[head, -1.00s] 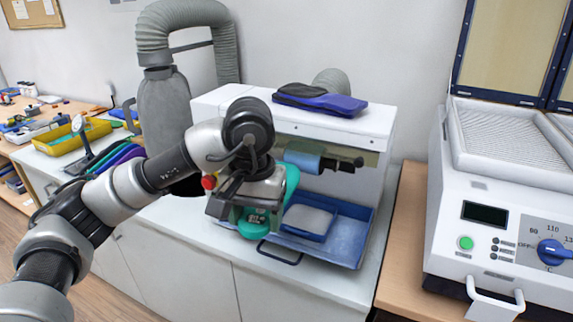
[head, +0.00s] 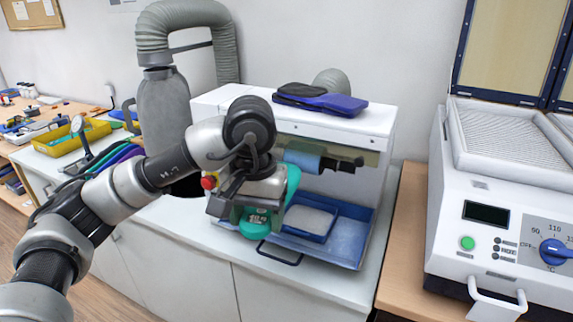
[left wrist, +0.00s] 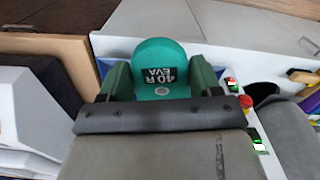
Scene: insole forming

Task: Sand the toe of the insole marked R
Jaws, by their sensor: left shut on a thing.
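The teal insole (head: 293,178) is held at the sanding machine, its far end close to the blue sanding roller (head: 303,160). I cannot tell whether they touch. The label on its rounded end reads 40 R EVA in the left wrist view (left wrist: 160,62). My left gripper (head: 252,212) is shut on the insole, with a green finger on each side of it in the left wrist view. The gripper and wrist hide the insole's middle. My right gripper is not in view.
The sander is a white housing (head: 345,190) with a blue tray (head: 350,245) below the roller. Dark and blue insoles (head: 325,100) lie on top. A white heating machine (head: 470,270) stands right; a yellow bin (head: 75,142) is left.

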